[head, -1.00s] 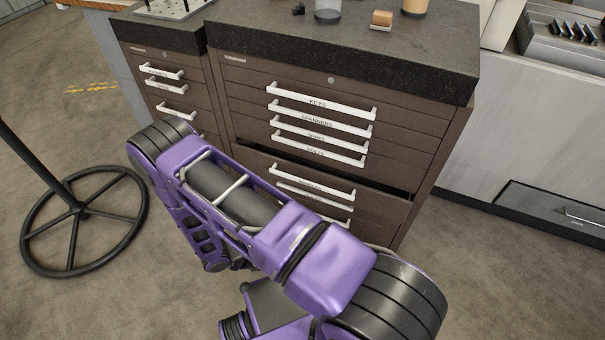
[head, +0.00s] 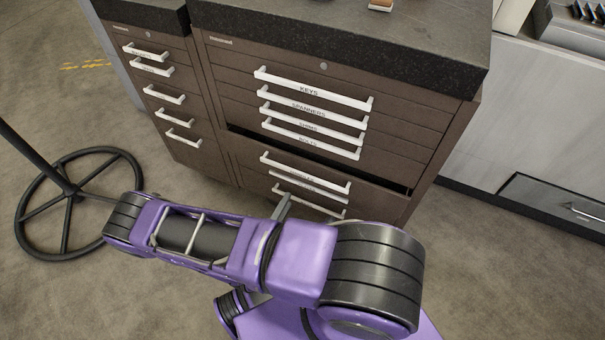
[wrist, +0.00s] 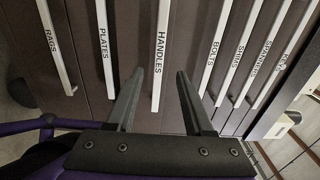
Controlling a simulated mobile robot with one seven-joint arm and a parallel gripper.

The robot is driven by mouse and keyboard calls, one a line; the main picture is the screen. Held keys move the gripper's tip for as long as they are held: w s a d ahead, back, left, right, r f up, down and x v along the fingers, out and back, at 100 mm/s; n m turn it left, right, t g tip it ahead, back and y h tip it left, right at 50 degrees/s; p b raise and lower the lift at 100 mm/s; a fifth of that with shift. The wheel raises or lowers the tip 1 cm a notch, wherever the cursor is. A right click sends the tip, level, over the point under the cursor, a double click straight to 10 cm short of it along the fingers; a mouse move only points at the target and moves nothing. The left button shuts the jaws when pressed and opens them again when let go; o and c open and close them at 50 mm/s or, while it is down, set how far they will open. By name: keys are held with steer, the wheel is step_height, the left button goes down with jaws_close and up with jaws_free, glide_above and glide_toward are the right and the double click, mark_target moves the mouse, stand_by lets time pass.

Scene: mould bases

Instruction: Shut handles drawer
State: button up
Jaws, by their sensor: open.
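The handles drawer (head: 372,198) is in the brown cabinet, below the bolts drawer. It stands partly pulled out, with a dark gap above its front. Its white bar handle (head: 305,173) spans the front, and in the wrist view the handle labelled HANDLES (wrist: 161,50) runs upright in the middle. My gripper (wrist: 158,88) is open and empty, its two grey fingers pointing at the drawer fronts, one to each side of that handle in the picture. I cannot tell whether they touch it. In the head view a grey finger (head: 284,206) shows just below the handle; my purple arm hides the rest.
Above are the keys (head: 310,89), spanners, shims and bolts drawers, which look shut. The plates handle (wrist: 104,45) and rags handle (wrist: 54,45) lie beside it in the wrist view. A black wheel-shaped stand base (head: 70,205) is on the floor at left. Floor at right is clear.

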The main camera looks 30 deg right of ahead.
mark_target(302, 176)
steer(key=x, duration=1.2)
steer(key=shift+w, duration=0.1)
jaws_close()
stand_by(1.0)
